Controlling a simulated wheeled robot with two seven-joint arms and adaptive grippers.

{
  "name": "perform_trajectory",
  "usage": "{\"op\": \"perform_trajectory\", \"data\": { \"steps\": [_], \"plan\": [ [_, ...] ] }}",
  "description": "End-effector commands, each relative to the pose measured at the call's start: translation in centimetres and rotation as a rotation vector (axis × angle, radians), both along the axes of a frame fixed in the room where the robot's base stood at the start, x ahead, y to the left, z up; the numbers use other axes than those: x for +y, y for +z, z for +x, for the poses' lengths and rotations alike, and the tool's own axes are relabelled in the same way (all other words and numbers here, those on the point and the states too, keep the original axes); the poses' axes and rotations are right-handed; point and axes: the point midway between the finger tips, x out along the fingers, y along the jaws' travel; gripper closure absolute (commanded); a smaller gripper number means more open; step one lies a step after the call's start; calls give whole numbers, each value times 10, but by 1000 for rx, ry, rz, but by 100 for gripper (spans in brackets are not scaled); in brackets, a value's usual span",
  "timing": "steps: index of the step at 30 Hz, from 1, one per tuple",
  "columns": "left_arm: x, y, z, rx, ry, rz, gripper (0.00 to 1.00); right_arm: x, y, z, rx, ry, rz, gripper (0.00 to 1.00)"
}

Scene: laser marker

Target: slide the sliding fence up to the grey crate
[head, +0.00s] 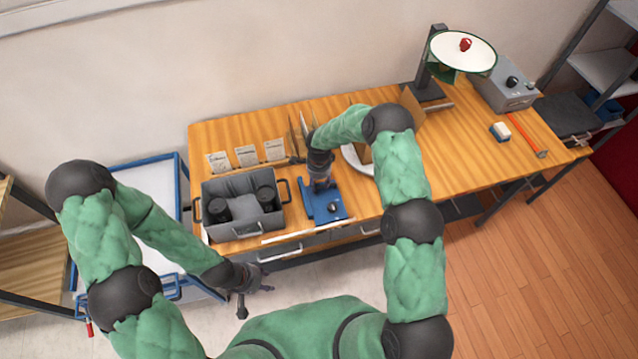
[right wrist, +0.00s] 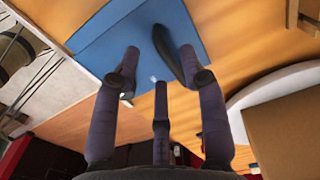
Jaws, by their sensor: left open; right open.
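The grey crate (head: 247,228) stands on the wooden table with dark cylinders inside. A blue plate-like piece (head: 318,211) with a dark knob stands just right of the crate, with a narrow gap; it appears to be the sliding fence. It also shows as a blue surface with a dark upright handle in the right wrist view (right wrist: 100,45). My right gripper (head: 322,186) is open over the blue piece. In the right wrist view its fingers (right wrist: 160,62) are spread around the handle; contact cannot be told. My left gripper (head: 266,281) is open and empty, in front of the table.
Several white cards (head: 246,156) stand behind the crate. A pale bar (head: 308,231) runs along the front edge.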

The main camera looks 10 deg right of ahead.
Motion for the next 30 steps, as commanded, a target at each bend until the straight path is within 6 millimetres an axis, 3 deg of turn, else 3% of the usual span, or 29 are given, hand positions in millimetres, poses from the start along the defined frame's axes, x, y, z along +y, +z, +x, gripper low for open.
{"op": "perform_trajectory", "data": {
  "steps": [6,17,22,30],
  "plan": [
    [0,3,0,0,0,0,59,0,-19,0,0,0,0,57],
    [0,3,0,0,0,0,59,0,-23,1,-1,0,0,57],
    [0,3,0,0,0,0,59,0,-23,0,-1,0,0,100],
    [0,0,0,0,0,0,59,3,-23,0,-1,2,0,100]
  ]
}}
